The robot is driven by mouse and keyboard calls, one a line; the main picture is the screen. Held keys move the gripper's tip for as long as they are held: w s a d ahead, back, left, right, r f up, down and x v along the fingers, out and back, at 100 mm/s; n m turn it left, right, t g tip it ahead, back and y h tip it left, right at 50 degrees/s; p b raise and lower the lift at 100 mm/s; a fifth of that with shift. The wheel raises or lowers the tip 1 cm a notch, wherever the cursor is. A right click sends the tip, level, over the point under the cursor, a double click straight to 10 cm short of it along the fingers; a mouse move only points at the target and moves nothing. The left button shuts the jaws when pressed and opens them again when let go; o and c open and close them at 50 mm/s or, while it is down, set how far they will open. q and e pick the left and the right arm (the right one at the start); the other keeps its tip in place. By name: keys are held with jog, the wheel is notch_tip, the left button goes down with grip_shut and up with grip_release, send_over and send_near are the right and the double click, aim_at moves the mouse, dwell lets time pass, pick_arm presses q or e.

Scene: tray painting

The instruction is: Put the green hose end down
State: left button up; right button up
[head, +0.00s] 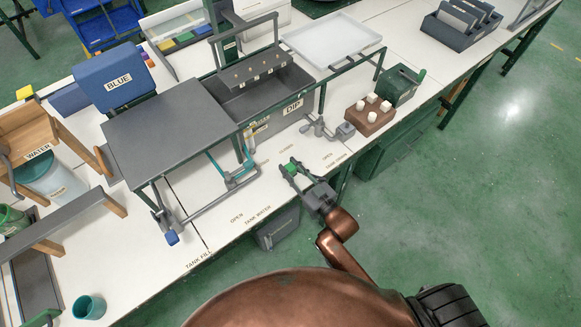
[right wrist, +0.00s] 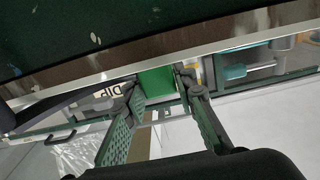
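My right gripper (head: 294,172) is over the white table's front part, in front of the dip tank. A small green piece (head: 291,169), which looks like the green hose end, sits between its fingertips. In the right wrist view the green piece (right wrist: 157,86) fills the gap between the two fingers (right wrist: 160,108), and they appear closed on it. Any hose leading from it is hidden or too small to tell. I cannot make out my left gripper.
The dip tank (head: 262,98) stands behind the gripper, with teal pipework (head: 240,177) to the left. A grey valve handle (head: 322,128) and a brown block with white knobs (head: 369,115) stand to the right. A teal cup (head: 89,307) is at lower left. Bare table lies around the printed labels.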

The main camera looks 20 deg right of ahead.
jog(key=o, duration=0.4)
jog(key=shift+c, duration=0.2)
